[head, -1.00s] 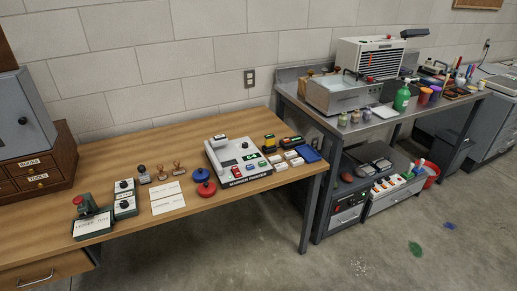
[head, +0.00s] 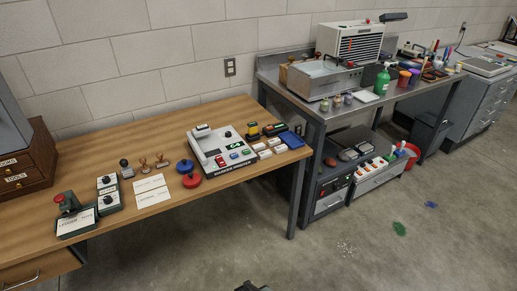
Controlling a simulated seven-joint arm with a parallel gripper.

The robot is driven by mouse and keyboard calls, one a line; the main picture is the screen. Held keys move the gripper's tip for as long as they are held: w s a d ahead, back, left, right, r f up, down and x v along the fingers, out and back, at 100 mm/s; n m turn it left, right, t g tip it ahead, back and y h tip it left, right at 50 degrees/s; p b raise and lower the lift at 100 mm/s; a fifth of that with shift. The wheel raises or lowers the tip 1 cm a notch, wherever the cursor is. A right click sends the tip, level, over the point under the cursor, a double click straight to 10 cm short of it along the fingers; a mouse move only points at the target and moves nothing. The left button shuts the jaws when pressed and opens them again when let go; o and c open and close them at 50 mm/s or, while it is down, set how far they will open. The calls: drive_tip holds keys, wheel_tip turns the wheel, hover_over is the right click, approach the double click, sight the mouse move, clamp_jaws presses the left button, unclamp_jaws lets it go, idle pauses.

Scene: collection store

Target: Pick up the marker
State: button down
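I cannot single out the marker with certainty. Thin upright pen-like items (head: 435,46) stand among the cups at the back right of the metal bench, too small to tell apart. A small dark piece (head: 252,287), likely the top of my gripper or arm, shows at the bottom edge, over the floor in front of the wooden table. Its fingers are not visible, so I cannot see whether it is open or holds anything. It is well apart from the benches and their items.
The wooden table (head: 130,135) bears stamps, white cards, red and blue round-handled pieces and a grey device (head: 222,150). Open floor lies in front, with green and blue spots.

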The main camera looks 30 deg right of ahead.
drive_tip(key=c, duration=1.8)
unclamp_jaws()
drive_tip(key=o, duration=1.1)
